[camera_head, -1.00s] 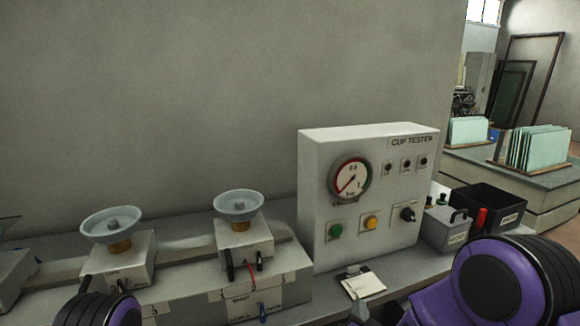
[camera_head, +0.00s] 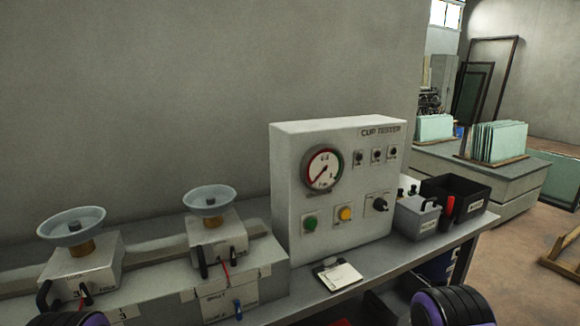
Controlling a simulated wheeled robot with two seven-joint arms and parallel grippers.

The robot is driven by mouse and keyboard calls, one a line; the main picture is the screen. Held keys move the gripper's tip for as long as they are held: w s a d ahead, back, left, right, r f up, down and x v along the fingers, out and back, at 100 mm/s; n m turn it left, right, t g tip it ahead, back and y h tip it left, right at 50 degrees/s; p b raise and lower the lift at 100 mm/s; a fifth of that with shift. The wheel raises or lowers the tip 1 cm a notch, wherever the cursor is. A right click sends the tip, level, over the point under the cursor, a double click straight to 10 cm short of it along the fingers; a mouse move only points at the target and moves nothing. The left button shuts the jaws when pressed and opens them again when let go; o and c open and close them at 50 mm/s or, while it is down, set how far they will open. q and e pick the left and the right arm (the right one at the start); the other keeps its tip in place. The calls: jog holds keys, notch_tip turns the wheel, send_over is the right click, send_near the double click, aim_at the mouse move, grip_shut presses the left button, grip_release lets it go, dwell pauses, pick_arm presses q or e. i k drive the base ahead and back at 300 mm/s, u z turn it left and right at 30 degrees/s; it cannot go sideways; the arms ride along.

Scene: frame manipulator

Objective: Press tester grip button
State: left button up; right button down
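The cup tester (camera_head: 335,190) is a pale upright box on the bench, with a round dial gauge (camera_head: 322,168) at its upper left. A green button (camera_head: 310,223) and a yellow button (camera_head: 345,213) sit low on its front, with a black knob (camera_head: 380,204) to their right. I cannot read the labels by the buttons, so which one is the grip button is unclear. Purple and black parts of my arms show at the bottom left and bottom right edges. Neither gripper's fingers are in the picture.
Two suction cups on pale blocks (camera_head: 215,235) stand left of the tester. A notepad (camera_head: 337,275) lies in front of it. A grey box (camera_head: 417,217) and a black bin (camera_head: 455,197) stand to its right. Glass sheets (camera_head: 497,141) stand on a farther bench.

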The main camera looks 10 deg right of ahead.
aim_at(311, 224)
jog(key=u, duration=0.8)
jog(key=i, duration=0.35)
jog(key=z, duration=0.8)
